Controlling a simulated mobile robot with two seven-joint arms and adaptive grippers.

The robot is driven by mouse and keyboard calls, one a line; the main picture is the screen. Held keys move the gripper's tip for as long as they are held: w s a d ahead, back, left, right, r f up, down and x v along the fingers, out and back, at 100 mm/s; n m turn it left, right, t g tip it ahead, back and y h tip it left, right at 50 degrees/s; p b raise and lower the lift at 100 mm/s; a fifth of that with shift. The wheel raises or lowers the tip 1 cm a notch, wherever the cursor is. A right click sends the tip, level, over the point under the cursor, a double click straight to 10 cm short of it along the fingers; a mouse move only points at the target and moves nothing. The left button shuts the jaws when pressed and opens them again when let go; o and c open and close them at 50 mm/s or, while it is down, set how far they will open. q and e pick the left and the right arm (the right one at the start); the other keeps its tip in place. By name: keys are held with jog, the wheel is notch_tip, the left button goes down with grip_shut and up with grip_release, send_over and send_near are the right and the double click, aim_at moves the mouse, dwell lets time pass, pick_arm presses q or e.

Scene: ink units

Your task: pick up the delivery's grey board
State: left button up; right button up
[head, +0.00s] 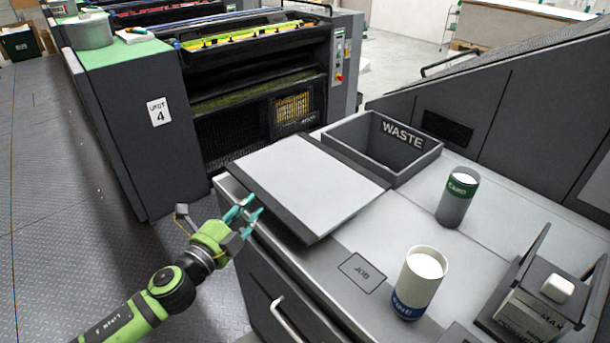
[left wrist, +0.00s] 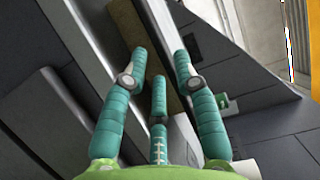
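A flat light-grey board (head: 310,183) lies on the counter in the head view, with dark strips along its left and right edges. My left gripper (head: 243,212) is just off the counter's left edge, near the board's left side and apart from it. Its teal fingers are spread with nothing between them. In the left wrist view the open fingers (left wrist: 158,75) point toward dark and grey surfaces and a brownish strip. I cannot tell which of these surfaces belongs to the board. My right gripper is not in view.
A dark bin marked WASTE (head: 368,150) stands behind the board. A green-labelled can (head: 456,203), a blue-labelled can (head: 418,290) and a dark holder (head: 530,305) stand to the right. A JOB plate (head: 362,272) lies in front. A large press (head: 255,95) is behind.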

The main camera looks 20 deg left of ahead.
aim_at(260, 193)
pick_arm(q)
jog(key=w, duration=0.2)
jog(key=w+p, duration=0.1)
jog(key=w, duration=0.1)
jog(key=shift+w+d, duration=0.1)
jog(key=shift+d, duration=0.2)
jog(key=shift+w+d, duration=0.15)
jog(key=shift+w, duration=0.4)
grip_shut()
